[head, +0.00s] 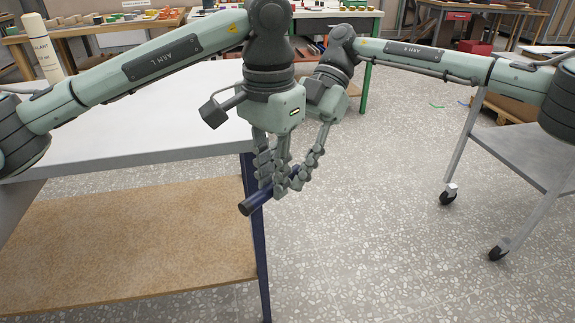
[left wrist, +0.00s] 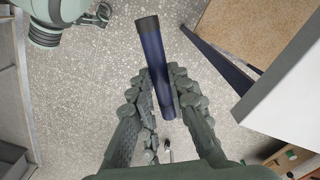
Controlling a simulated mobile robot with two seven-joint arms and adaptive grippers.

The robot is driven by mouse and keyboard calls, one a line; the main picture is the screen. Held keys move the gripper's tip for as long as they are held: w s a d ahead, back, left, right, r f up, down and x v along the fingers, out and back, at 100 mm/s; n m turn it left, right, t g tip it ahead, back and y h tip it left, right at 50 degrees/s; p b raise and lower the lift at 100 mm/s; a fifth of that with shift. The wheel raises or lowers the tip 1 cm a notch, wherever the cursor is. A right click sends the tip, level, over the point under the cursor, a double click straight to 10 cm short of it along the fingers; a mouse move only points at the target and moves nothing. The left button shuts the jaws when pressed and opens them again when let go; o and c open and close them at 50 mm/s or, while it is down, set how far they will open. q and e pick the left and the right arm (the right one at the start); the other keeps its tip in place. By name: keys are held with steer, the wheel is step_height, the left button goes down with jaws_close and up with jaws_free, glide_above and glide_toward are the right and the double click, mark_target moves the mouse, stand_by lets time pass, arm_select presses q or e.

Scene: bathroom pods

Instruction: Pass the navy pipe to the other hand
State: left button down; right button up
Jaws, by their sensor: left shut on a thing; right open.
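The navy pipe (head: 254,201) is short and dark blue, with a darker near end. My left gripper (head: 273,184) is shut on it, fingers pointing down, and the near end sticks out toward the lower left. The left wrist view shows the pipe (left wrist: 154,52) between the two fingers of my left gripper (left wrist: 170,100), its long free part reaching up the picture. My right gripper (head: 298,180) is open just behind and right of the left one, close to the pipe's far end. The overlapping fingers hide whether it is around or touching the pipe.
A white-topped table (head: 150,120) with a tan lower shelf (head: 120,240) stands at the left; its dark leg (head: 256,255) is close to the pipe. A grey wheeled cart (head: 520,155) stands at the right. Speckled floor (head: 380,220) is clear between them.

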jaws_close()
arm_select(q)
steer(key=c, duration=1.3)
jaws_free()
steer(key=shift+d, duration=0.1)
steer(key=shift+c, duration=0.2)
